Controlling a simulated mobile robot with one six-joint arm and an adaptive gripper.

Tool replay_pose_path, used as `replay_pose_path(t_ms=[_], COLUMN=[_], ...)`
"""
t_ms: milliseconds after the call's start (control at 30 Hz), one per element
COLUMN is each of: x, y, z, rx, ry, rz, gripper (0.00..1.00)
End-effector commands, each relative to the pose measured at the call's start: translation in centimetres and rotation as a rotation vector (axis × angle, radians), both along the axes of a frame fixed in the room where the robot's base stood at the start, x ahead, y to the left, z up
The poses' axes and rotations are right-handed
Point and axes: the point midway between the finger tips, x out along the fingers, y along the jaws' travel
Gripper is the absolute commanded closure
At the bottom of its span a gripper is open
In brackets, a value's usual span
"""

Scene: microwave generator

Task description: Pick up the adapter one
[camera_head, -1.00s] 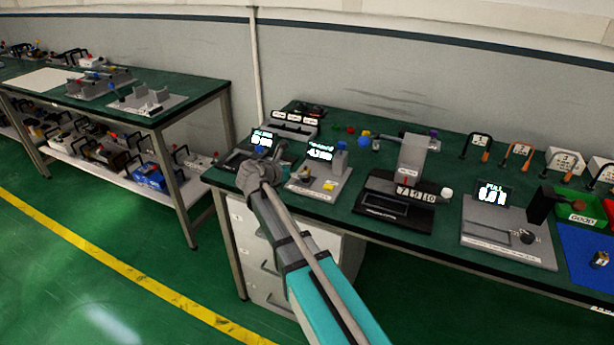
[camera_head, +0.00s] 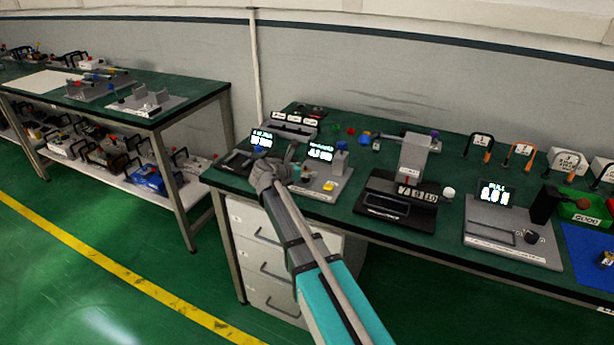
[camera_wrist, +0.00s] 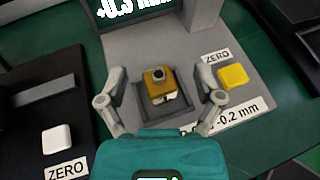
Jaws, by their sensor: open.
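A small orange-brown block (camera_wrist: 160,84) with a dark round knob on top and a pale lower part sits in a dark square seat on a grey gauge (camera_wrist: 128,52). It may be adapter one; no number is readable on it. My gripper (camera_wrist: 160,98) is open, with one finger on each side of the block and gaps between. In the head view my gripper (camera_head: 287,160) is over the same gauge's left side and hides the block from clear sight.
The gauge has a yellow zero button (camera_wrist: 233,76) close to my right finger. A black device with a white zero button (camera_wrist: 57,139) lies to the left. A black-based press (camera_head: 398,200) stands to the right on the green bench. The gauge's lit display (camera_head: 320,152) rises behind.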

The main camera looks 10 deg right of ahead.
Motion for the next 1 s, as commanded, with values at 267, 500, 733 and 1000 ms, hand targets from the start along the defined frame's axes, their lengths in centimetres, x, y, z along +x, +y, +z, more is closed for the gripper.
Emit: replay_pose_path(t_ms=[267, 500, 733, 1000], x=[0.0, -0.02, 0.0, 0.0], y=[0.02, 0.03, 0.04, 0.06], z=[0.0, 0.0, 0.0, 0.1], rx=[0.0, 0.0, 0.0, 0.0], ry=[0.0, 0.0, 0.0, 0.0], rz=[0.0, 0.0, 0.0, 0.0], gripper=[0.38, 0.82, 1.0, 1.0])
